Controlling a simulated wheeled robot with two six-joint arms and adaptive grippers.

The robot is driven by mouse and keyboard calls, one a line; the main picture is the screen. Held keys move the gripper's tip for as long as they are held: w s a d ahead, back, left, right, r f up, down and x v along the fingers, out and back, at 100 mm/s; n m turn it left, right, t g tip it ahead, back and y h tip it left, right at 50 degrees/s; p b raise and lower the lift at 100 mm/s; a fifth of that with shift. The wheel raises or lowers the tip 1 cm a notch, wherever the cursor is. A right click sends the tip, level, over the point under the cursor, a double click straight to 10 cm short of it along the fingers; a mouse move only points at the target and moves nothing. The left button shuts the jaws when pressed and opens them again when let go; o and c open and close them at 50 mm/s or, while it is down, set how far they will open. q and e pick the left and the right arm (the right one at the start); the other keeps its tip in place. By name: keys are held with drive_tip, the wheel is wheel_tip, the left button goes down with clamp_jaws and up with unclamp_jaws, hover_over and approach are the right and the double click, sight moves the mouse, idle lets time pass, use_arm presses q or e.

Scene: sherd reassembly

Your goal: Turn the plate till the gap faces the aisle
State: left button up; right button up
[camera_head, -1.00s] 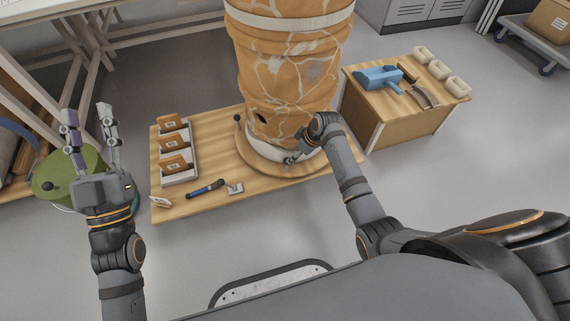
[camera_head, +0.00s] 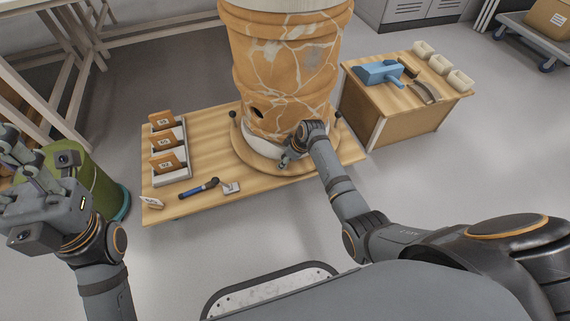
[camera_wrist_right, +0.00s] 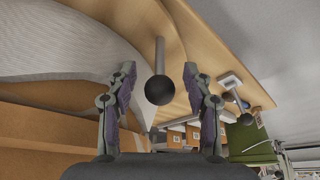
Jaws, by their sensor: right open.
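The round wooden plate (camera_head: 250,158) lies on a low wooden platform and carries a large orange jar (camera_head: 283,75) with pale mended cracks. A dark gap (camera_head: 259,112) shows low on the jar's front left. Black ball knobs stand at the plate's left (camera_head: 233,114) and right (camera_head: 339,114). My right gripper (camera_head: 288,159) is at the plate's front edge. In the right wrist view its open fingers (camera_wrist_right: 160,76) stand either side of a black knob (camera_wrist_right: 159,90) on a peg, with space on both sides. My left gripper (camera_head: 22,160) is at the left edge, fingers apart, empty.
A rack of orange labelled cards (camera_head: 168,142), a blue-handled tool (camera_head: 199,188) and a scraper (camera_head: 231,188) lie on the platform's left. A green bin (camera_head: 95,185) stands beside my left arm. A side table (camera_head: 400,120) holds a blue tool and pale boxes.

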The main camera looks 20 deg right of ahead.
drive_tip(key=shift+w+a+f, duration=0.15)
drive_tip(key=shift+w+f, duration=0.05)
drive_tip(key=shift+f, duration=0.35)
clamp_jaws()
